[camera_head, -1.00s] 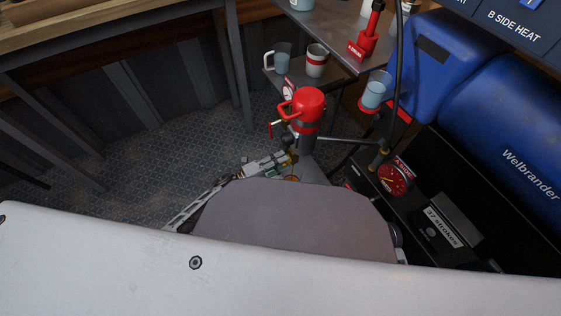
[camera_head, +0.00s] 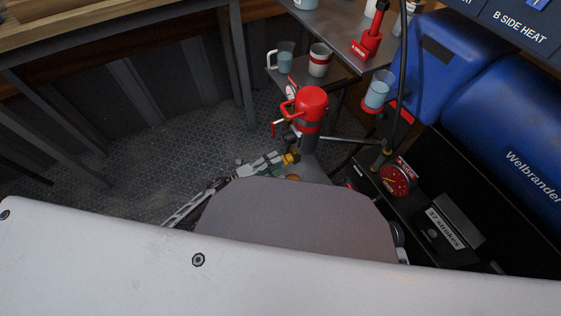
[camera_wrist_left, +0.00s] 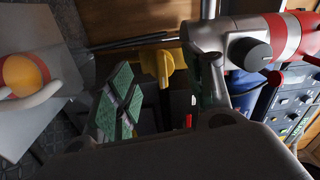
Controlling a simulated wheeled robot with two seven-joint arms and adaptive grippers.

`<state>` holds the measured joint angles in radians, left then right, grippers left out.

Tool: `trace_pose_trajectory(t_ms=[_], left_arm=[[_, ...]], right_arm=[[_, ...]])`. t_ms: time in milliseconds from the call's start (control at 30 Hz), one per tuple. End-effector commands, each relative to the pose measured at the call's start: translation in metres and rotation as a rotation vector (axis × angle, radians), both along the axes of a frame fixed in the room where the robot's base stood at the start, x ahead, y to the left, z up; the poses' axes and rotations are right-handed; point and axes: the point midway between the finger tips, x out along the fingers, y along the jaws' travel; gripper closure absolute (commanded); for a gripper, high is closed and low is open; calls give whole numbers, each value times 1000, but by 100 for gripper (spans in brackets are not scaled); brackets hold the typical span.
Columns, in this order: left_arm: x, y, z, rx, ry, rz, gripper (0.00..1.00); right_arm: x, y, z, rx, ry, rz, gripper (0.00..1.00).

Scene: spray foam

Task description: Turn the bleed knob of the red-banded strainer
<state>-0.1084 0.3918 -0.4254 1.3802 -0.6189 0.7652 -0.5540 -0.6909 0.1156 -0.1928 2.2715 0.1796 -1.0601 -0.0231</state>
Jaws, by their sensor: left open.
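The strainer (camera_head: 309,120) stands upright in the head view, with a red top, a red loop handle and a red band. In the left wrist view the red-banded strainer (camera_wrist_left: 283,38) lies across the upper right, with a round black knob (camera_wrist_left: 249,54) on its body. I cannot tell which is the bleed knob. My left gripper (camera_head: 276,163) is open below the strainer, its green-padded fingers (camera_wrist_left: 155,103) pointing toward the yellow knob. Contact is unclear.
A shelf holds a white red-banded cup (camera_head: 320,60) and a handled cup (camera_head: 284,57). A red-ringed gauge (camera_head: 396,180), a black hose and blue tanks (camera_head: 510,110) crowd the right. Open floor (camera_head: 180,145) lies left.

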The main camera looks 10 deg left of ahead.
Motion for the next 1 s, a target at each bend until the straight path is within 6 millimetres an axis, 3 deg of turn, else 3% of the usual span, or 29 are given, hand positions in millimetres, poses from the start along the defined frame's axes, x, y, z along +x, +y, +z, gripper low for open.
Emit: trace_pose_trajectory(t_ms=[533,1000], left_arm=[[-45,62,-5,2,1,2,48],[-53,73,-5,1,1,1,48]], right_arm=[[0,0,-1,-1,1,0,100],[0,0,-1,-1,1,0,100]])
